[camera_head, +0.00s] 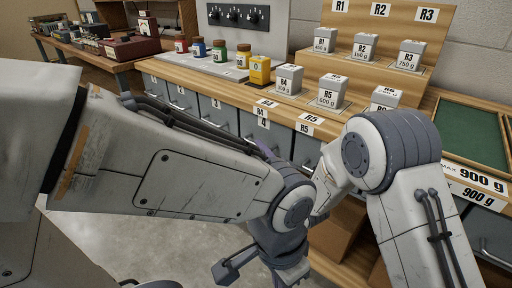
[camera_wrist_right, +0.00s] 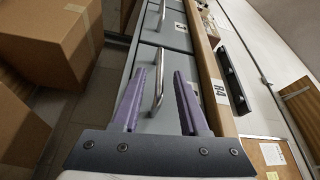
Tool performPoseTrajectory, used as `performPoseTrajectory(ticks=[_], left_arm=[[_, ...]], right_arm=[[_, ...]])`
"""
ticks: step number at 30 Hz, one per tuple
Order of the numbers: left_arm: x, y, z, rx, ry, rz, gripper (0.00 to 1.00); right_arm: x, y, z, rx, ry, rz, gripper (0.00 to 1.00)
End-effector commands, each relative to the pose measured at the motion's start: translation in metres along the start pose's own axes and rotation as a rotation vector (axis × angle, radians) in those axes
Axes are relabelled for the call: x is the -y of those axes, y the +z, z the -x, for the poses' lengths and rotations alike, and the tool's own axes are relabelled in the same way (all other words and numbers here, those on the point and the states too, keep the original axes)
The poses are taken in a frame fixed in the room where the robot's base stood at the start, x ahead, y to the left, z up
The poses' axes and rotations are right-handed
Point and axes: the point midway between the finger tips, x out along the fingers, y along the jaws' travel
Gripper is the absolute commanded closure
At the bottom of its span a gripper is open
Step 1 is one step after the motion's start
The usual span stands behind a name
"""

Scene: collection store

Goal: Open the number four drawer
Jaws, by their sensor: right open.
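The number four drawer (camera_head: 275,133) is a grey front in the row under the wooden counter, below a label with a 4. It looks shut. In the right wrist view its metal bar handle (camera_wrist_right: 158,82) stands between the fingertips of my right gripper (camera_wrist_right: 158,78). The purple fingers are apart, one on each side of the handle, with gaps. In the head view only a bit of purple of the right gripper (camera_head: 268,149) shows by the drawer, the rest hidden behind my left arm. The dark body of my left gripper (camera_head: 262,262) hangs low; its fingers cannot be made out.
The wooden counter (camera_head: 190,68) carries coloured jars and grey weight blocks (camera_head: 288,80). Other drawers (camera_head: 222,115) flank number four. A green-lined tray (camera_head: 470,132) lies at right. Cardboard boxes (camera_wrist_right: 48,45) stand beside the drawers. Bare floor (camera_head: 120,250) lies in front.

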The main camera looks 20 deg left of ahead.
Motion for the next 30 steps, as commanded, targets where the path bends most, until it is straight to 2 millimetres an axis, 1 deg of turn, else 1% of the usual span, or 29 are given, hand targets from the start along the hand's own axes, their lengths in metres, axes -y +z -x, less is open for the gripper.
performPoseTrajectory(ticks=[1,3,7,12,18,19,20,21,22,23,30], left_arm=[[0.000,0.000,-0.003,0.000,0.000,0.000,1.00],[0.000,0.000,-0.004,0.000,0.000,0.000,1.00],[0.000,0.000,-0.005,0.000,0.000,0.000,1.00],[0.000,0.000,-0.006,0.000,0.000,0.000,1.00],[0.000,0.000,-0.005,0.000,0.000,0.000,1.00],[0.000,0.000,-0.005,0.000,0.000,0.000,1.00],[0.000,0.000,-0.005,0.000,0.000,0.000,1.00],[0.000,0.000,-0.005,0.000,0.000,0.000,1.00],[0.000,0.000,-0.005,0.000,0.000,0.000,1.00],[0.000,0.000,-0.005,0.000,0.000,0.000,1.00],[0.000,0.000,-0.006,0.000,0.000,0.000,1.00]], right_arm=[[-0.001,0.001,-0.009,0.001,-0.002,0.001,0.56],[-0.001,0.001,-0.020,0.000,-0.002,0.001,0.56],[-0.001,0.000,-0.033,0.000,0.000,0.000,0.56],[-0.001,0.000,-0.039,0.000,0.001,0.000,0.56],[0.000,0.000,-0.039,0.000,0.002,0.000,0.56],[0.000,0.000,-0.039,0.000,0.002,0.000,0.60],[0.000,0.000,-0.039,0.000,0.002,0.000,0.72],[0.000,0.000,-0.039,0.000,0.002,0.000,0.87],[0.000,0.000,-0.039,0.000,0.002,0.000,0.99],[0.000,0.000,-0.039,0.000,0.002,0.000,1.00],[0.000,0.000,-0.039,0.000,0.002,0.001,1.00]])
